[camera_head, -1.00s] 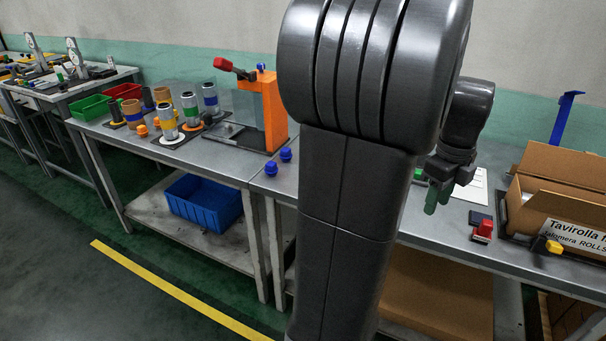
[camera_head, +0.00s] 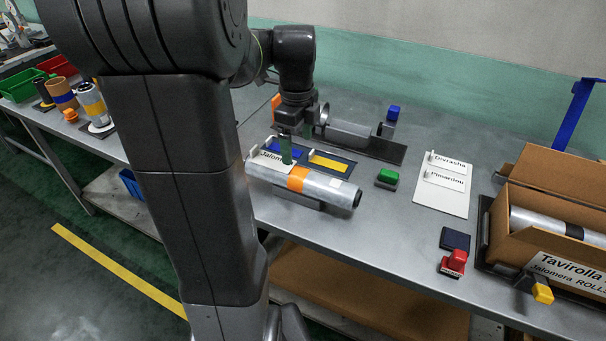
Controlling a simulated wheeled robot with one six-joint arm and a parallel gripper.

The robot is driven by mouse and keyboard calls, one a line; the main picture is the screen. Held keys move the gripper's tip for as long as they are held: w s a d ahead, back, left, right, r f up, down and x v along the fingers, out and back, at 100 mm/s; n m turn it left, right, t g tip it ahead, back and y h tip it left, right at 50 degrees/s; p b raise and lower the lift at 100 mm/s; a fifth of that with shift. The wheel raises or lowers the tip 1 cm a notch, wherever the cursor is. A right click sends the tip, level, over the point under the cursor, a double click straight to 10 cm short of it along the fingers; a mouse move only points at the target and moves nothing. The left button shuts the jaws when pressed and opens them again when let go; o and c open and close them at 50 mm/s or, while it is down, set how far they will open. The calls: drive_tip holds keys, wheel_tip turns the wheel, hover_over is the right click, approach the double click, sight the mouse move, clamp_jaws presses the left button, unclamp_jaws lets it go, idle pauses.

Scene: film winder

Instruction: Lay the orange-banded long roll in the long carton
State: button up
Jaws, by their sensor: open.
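The orange-banded long roll (camera_head: 328,187) is silver with an orange band and a dark right end.
A winder with a roller (camera_head: 348,131) stands behind the roll. Blue and yellow pads (camera_head: 330,163), a green block (camera_head: 387,177), a white card board (camera_head: 443,190) and a red stamp (camera_head: 453,262) lie around.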

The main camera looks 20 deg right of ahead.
sight(300, 170)
wheel_tip(300, 170, down, 5)
drive_tip(key=shift+s+r, duration=0.1)
drive_tip(key=shift+s+f+b, duration=0.2)
drive_tip(key=shift+s+f, duration=0.05)
drive_tip(key=shift+f, duration=1.1)
drive_tip(key=shift+s+f+b, duration=0.2)
drive_tip(key=shift+f, duration=1.15)
drive_tip(key=shift+d+r, duration=0.1)
drive_tip(key=c, duration=1.4)
